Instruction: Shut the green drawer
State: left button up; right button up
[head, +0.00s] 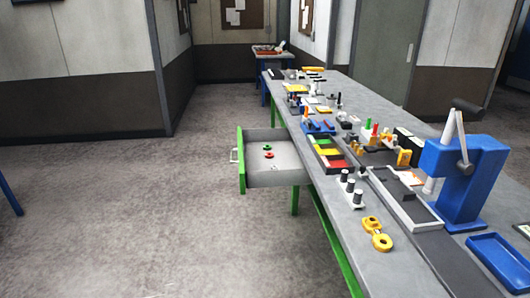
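The green drawer (241,162) is pulled out from the left side of the long workbench (345,225). Its front panel is green with a pale handle (233,156) facing left, and its inside is grey. A small green ring and a small red ring (268,155) lie in it, with a small dark piece near them. Neither of my grippers shows in the head view.
The bench carries a blue press-like machine (463,175), a blue tray (501,259), yellow parts (376,234), dark cylinders and several small items. The floor (120,220) left of the drawer is clear. A wall corner (160,75) stands further back left.

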aim_at(292, 171)
jog(key=i+j, duration=0.15)
jog(key=j, duration=0.15)
jog(key=i+j+z, duration=0.1)
jog(key=j, duration=0.25)
jog(key=i+j, duration=0.35)
jog(key=j, duration=0.3)
jog(key=i+j+z, duration=0.1)
jog(key=j, duration=0.25)
jog(key=i, duration=0.5)
